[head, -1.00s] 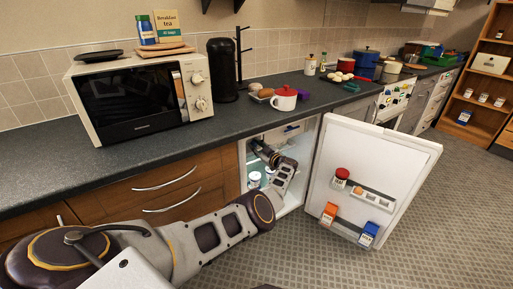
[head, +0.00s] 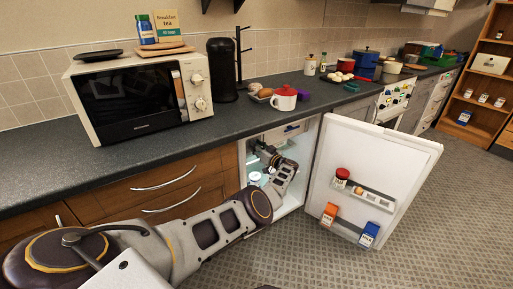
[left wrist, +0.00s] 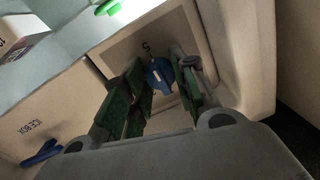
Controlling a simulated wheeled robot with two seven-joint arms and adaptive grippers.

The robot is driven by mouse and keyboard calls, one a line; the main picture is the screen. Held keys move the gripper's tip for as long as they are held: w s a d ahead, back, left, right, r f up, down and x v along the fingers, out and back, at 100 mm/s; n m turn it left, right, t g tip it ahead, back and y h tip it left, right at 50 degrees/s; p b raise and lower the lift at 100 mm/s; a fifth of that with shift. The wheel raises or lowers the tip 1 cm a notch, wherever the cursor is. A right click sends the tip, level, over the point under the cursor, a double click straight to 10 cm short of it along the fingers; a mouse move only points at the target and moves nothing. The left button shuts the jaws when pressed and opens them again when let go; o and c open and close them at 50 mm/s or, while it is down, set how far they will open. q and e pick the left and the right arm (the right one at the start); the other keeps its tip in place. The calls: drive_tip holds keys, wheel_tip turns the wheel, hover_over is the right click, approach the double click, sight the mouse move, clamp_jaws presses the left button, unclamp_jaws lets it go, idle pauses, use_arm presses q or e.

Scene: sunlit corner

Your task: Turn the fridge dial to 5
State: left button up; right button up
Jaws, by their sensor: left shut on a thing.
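The fridge dial (left wrist: 160,76) is a small blue knob on a pale panel inside the fridge, with a figure 5 printed beside it. My left gripper (left wrist: 161,70) is shut on the dial, its green-padded fingers on either side of it. The fingers hide part of the dial and its scale, so I cannot tell which number it points to. In the head view, my left arm reaches into the open fridge (head: 309,160), and the gripper (head: 256,148) is partly in shadow there. The dial cannot be made out in the head view. My right gripper is not in view.
The fridge door (head: 350,150) stands wide open to the right, with jars and boxes on its shelves. An ice box flap (left wrist: 40,118) with a blue catch (left wrist: 42,154) is close to the gripper. The counter (head: 150,165) runs above the fridge.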

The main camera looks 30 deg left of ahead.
use_arm(q)
drive_tip(key=shift+d+f, duration=0.1)
drive_tip(key=shift+f, duration=0.1)
drive_tip(key=o, duration=0.9)
drive_tip(key=shift+o, duration=0.8)
drive_tip(key=shift+r, duration=0.1)
drive_tip(key=v, duration=0.7)
drive_tip(key=shift+d, duration=0.2)
drive_tip(key=shift+s+d, duration=0.1)
